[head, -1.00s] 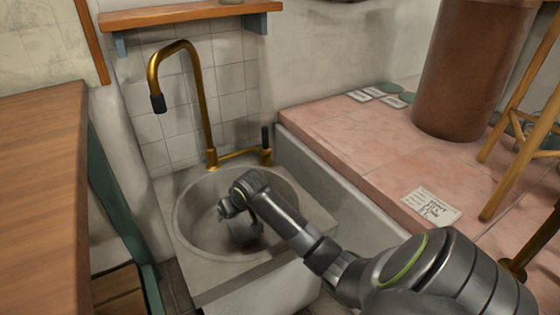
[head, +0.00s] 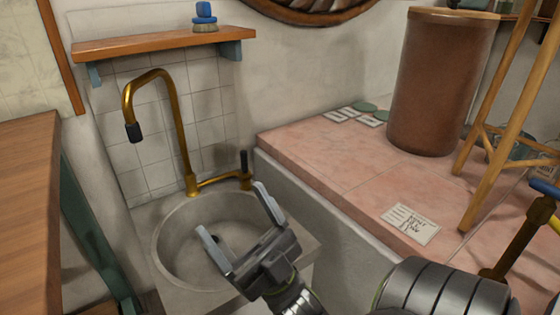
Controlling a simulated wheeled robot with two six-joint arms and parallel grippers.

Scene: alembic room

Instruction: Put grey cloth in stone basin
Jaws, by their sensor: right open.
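The stone basin (head: 172,240) is a round grey sink set in a pale block below the brass tap. My right gripper (head: 232,210) is open, with its two fingers spread above the right part of the basin and nothing between them. I cannot make out the grey cloth. A small dark patch shows on the basin floor beside one finger, and I cannot tell whether it is the drain or part of a cloth. The gripper and its arm hide the right and front parts of the basin. My left gripper is not in view.
The brass tap (head: 178,115) arches over the basin's back edge. A wooden shelf (head: 165,45) hangs above it. A wooden counter (head: 28,205) stands at left. The pink tiled ledge (head: 335,165) at right holds a brown barrel (head: 440,85), a wooden stool (head: 498,140) and a paper note (head: 410,224).

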